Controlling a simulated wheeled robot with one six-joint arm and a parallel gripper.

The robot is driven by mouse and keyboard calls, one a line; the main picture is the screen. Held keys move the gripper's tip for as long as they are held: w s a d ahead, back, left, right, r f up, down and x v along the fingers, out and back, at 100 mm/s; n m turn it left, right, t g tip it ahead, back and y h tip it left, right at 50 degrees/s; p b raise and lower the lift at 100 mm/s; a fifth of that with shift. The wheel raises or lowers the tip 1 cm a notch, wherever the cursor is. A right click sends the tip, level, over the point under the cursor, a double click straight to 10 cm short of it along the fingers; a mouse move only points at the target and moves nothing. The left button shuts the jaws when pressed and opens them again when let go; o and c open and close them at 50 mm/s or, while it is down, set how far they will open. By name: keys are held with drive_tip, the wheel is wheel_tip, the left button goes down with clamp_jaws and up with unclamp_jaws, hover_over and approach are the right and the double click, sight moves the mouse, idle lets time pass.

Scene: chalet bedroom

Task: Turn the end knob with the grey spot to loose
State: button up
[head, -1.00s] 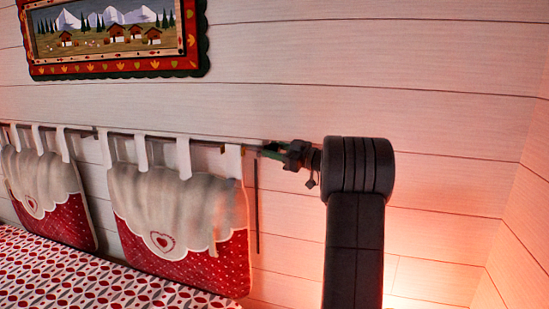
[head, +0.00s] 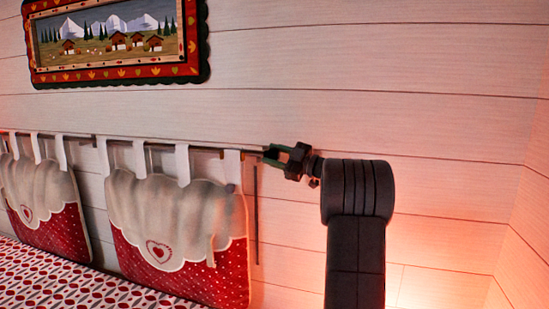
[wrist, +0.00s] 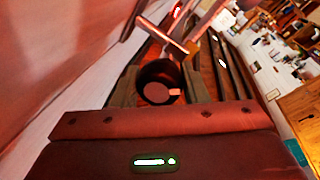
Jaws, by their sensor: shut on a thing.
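In the wrist view, the end knob (wrist: 157,93) is a dark round cap seen end-on. It sits between the two fingers of my gripper (wrist: 163,88), one on each side. A pale spot shows on its face, with a small pale tab at its right edge; under the reddish light I cannot tell which is the grey spot. In the head view, my gripper (head: 271,154) is at the right end of the curtain-style rod (head: 206,148), shut on the knob, which the fingers hide there.
Cushions (head: 180,225) hang from the rod by white tabs, left of my gripper. A patterned bed (head: 90,285) lies below. A framed chalet picture (head: 115,45) is on the plank wall above. The wall to the right is bare.

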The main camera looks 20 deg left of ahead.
drive_tip(key=o, duration=1)
drive_tip(key=shift+d, duration=0.1)
drive_tip(key=d, duration=0.4)
drive_tip(key=d+f+b, duration=0.1)
drive_tip(key=d, duration=0.4)
drive_tip(key=s+d+f+b, duration=0.1)
drive_tip(key=d, duration=0.3)
drive_tip(key=shift+d, duration=0.2)
